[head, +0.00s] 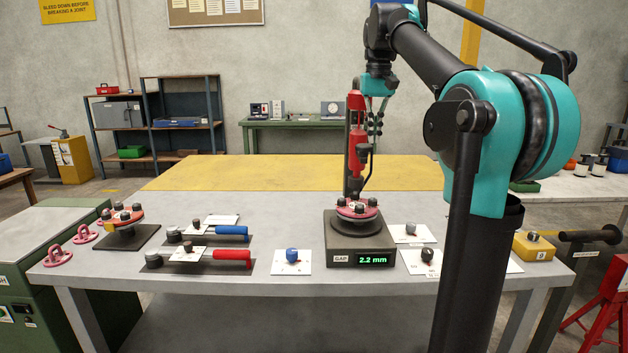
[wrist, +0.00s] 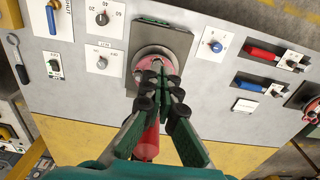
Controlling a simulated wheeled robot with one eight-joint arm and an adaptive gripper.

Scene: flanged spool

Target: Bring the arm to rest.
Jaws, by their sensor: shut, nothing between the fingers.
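My gripper (head: 372,130) hangs below my teal wrist, above and slightly to the right of the gauge station (head: 345,248). Its fingers are closed together with nothing held, also seen in the wrist view (wrist: 166,75). On the station sits a red flanged disc (head: 357,208) with several dark knobs; the fingers hide part of it in the wrist view (wrist: 144,63). The station display (head: 372,260) reads 2.2 mm. My gripper is clear of the disc in the head view.
A red tool on an upright post (head: 357,145) stands close behind the station. A second knobbed disc (head: 123,214) sits at left. Torque-type tools with a blue handle (head: 231,230) and red handle (head: 231,255) lie on the table. The yellow rear strip (head: 240,172) is mostly clear.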

